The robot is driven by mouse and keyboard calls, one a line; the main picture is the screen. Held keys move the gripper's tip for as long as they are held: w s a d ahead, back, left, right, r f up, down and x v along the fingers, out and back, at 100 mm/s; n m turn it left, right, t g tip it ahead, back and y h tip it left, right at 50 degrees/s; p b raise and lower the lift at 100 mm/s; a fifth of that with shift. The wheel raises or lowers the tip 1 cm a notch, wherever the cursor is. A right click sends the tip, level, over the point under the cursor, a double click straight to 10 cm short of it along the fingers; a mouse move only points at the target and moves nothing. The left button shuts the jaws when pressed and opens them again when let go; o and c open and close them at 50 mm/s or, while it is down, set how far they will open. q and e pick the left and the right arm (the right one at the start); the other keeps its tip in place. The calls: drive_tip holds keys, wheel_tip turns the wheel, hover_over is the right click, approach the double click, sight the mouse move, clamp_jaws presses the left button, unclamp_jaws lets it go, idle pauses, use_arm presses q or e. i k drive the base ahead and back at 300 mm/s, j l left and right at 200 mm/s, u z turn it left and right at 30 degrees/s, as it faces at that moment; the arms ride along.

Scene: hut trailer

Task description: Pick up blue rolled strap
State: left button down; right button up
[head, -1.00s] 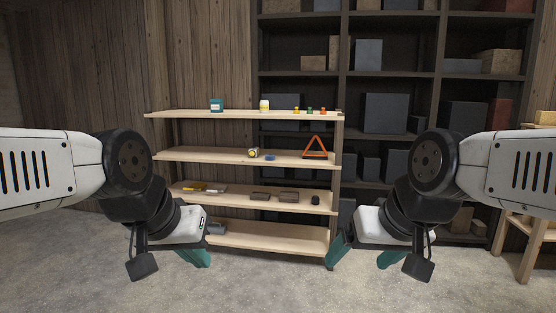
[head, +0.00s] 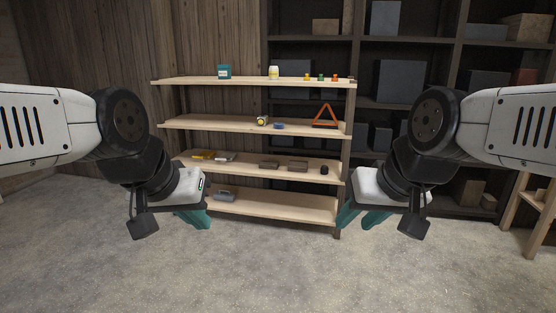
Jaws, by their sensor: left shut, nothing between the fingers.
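The blue rolled strap (head: 278,126) is a small blue item lying on the second shelf from the top of the wooden shelf unit (head: 210,124). It sits between a small yellow and dark round item (head: 262,121) and an orange triangle (head: 325,116). My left gripper (head: 195,219) is shut and empty, low in front of the unit's left part. My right gripper (head: 361,219) is open and looks empty, low by the unit's right end. Both grippers are well apart from the strap, below it in the picture.
The top shelf holds a teal tin (head: 224,72), a pale jar (head: 274,72) and several small coloured items. Dark racking (head: 455,60) stands behind. A wooden table (head: 535,215) is at right. The floor in front is clear.

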sight(276, 125)
drive_tip(key=i+l+u, duration=0.1)
drive_tip(key=i, duration=0.45)
drive_tip(key=i+l+u, duration=0.1)
drive_tip(key=i, duration=0.5)
drive_tip(key=i+l+u, duration=0.1)
drive_tip(key=i, duration=0.45)
drive_tip(key=i+l+u, duration=0.1)
drive_tip(key=i+l, duration=0.25)
drive_tip(key=i, duration=0.2)
drive_tip(key=i+l+u, duration=0.1)
drive_tip(key=i+l, duration=0.15)
drive_tip(key=i, duration=0.3)
drive_tip(key=i+l+u, duration=0.1)
drive_tip(key=i+l, duration=0.2)
drive_tip(key=i, duration=0.2)
drive_tip(key=i+l+u, duration=0.1)
drive_tip(key=i+l, duration=0.25)
drive_tip(key=i, duration=0.2)
